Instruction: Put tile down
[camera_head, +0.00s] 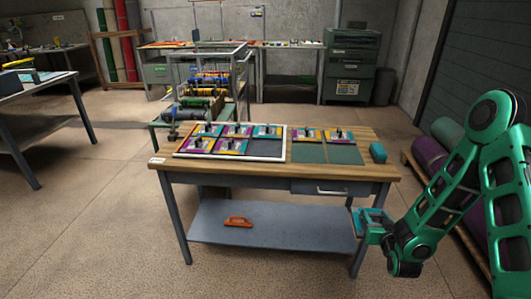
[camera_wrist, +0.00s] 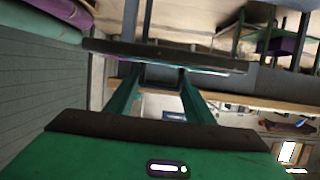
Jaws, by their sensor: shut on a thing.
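My gripper (camera_head: 372,226) is low at the right front of the workbench, below its top. It is shut on a tile (camera_head: 359,222), which looks teal and purple and stands tilted on its side. In the wrist view the tile (camera_wrist: 215,66) is a thin dark slab seen edge-on. Its dark grip block is between the two green fingers (camera_wrist: 160,80). Several like tiles with dark handles lie in a white-rimmed tray (camera_head: 285,144) on the workbench (camera_head: 270,170). Two more tiles (camera_head: 339,134) lie at the back right beside the tray. Bare dark green pads (camera_head: 308,153) lie in front of those.
A teal block (camera_head: 378,153) sits at the workbench's right end. An orange tool (camera_head: 238,221) lies on the lower shelf (camera_head: 270,235). Rolled rugs (camera_head: 432,158) lie at the right, close to my arm. A cart (camera_head: 205,100) stands behind the workbench. The floor in front is clear.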

